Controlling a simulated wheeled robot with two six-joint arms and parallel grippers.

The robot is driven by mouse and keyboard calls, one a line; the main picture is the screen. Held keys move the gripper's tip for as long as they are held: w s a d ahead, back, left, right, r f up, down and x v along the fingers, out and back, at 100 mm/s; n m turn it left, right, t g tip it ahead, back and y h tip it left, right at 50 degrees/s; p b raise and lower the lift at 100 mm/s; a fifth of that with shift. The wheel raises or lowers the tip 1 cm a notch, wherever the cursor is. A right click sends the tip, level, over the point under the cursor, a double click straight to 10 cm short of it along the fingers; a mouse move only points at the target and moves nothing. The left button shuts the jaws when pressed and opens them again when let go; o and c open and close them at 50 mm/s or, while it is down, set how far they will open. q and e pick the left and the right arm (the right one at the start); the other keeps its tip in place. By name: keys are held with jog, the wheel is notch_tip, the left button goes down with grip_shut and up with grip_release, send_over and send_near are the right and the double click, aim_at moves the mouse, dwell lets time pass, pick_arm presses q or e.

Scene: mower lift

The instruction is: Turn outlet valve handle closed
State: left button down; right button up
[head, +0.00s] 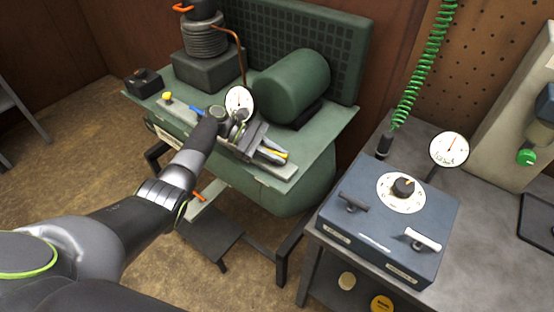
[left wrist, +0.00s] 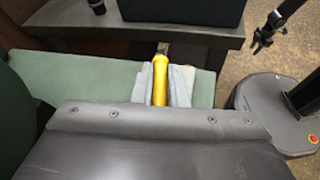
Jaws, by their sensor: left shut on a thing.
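My left gripper (head: 271,152) reaches over the green compressor's front shelf and is shut on the yellow outlet valve handle (head: 279,154). In the left wrist view the yellow handle (left wrist: 159,82) stands lengthwise between the two grey fingers (left wrist: 159,88), which touch it on both sides. The valve body under the handle is mostly hidden by my gripper. A round white gauge (head: 239,102) stands just behind my left wrist. A dark claw-like part, seemingly my right gripper (left wrist: 262,40), shows small at the upper right of the left wrist view; its opening is unclear.
The green tank (head: 292,86) and mesh guard (head: 318,40) stand behind the shelf. To the right, a grey bench (head: 488,190) carries a blue box (head: 385,220) with a dial and a second gauge (head: 449,149). A green coiled hose (head: 425,65) hangs above. Floor at left is clear.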

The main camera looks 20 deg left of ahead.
pick_arm(q)
jog(key=shift+m+g+b, duration=0.5)
jog(key=shift+g, duration=0.2)
jog(key=c, duration=1.5)
grip_release()
jog(key=shift+o, duration=0.2)
